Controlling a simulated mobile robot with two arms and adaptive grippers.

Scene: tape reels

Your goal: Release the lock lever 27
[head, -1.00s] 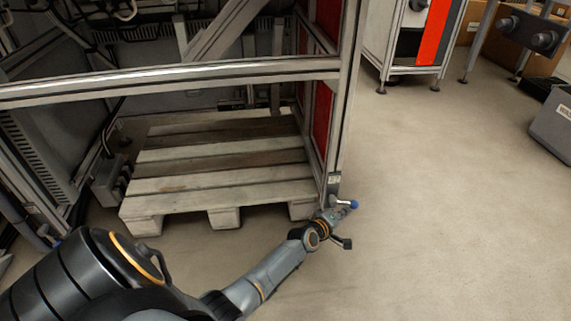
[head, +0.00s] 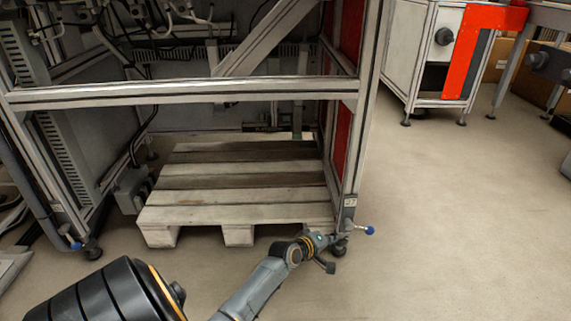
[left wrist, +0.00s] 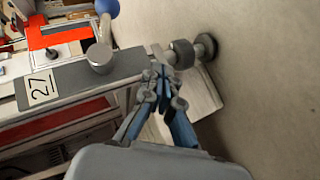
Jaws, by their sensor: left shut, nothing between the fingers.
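Lock lever 27 has a blue ball knob (head: 370,230) and sits low on the frame's near right post, under a plate labelled 27 (head: 350,202). In the left wrist view, the label 27 (left wrist: 40,88), the round metal hub (left wrist: 99,57) and the blue knob (left wrist: 106,8) show at the upper left. The lever points out to the right of the post in the head view. My left gripper (head: 335,239) is shut and empty, just left of and below the lever. In the left wrist view its fingertips (left wrist: 160,68) are beside the hub, apparently apart from it. My right gripper is out of view.
A wooden pallet (head: 240,182) lies inside the metal frame (head: 180,93), behind my left arm. A dark levelling foot (left wrist: 184,53) is close to the fingertips. Another blue knob (head: 76,246) is on the left post. Open floor (head: 450,220) lies to the right.

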